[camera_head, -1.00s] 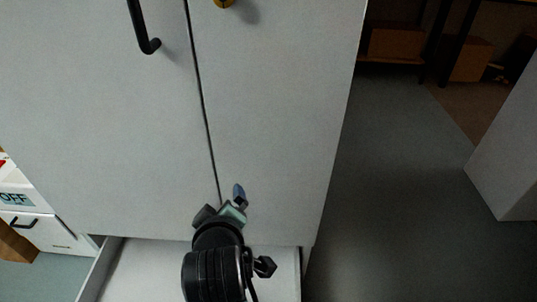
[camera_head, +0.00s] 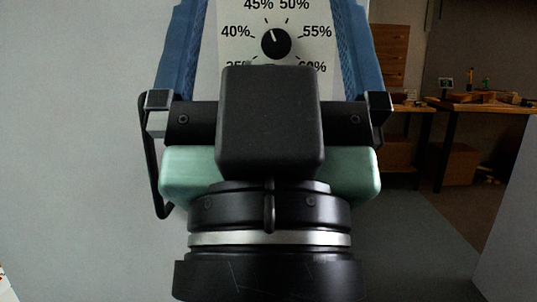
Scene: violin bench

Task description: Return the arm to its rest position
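My gripper (camera_head: 265,50) fills the middle of the head view, close to the camera and pointing up. Its two blue fingers (camera_head: 181,50) stand wide apart, one on each side, and run out of the top of the picture, so their tips are hidden. A white panel with a black dial (camera_head: 276,43) and percent marks shows between the fingers. I see no clear grip on it, and its distance behind the fingers is hard to tell. My dark wrist (camera_head: 270,235) covers the lower middle.
A plain grey surface (camera_head: 80,120) fills the left side. At the right back stand wooden workbenches (camera_head: 480,104) with small items on top and a box below. Dark floor (camera_head: 410,240) lies open at right, beside a pale block (camera_head: 510,230) at the edge.

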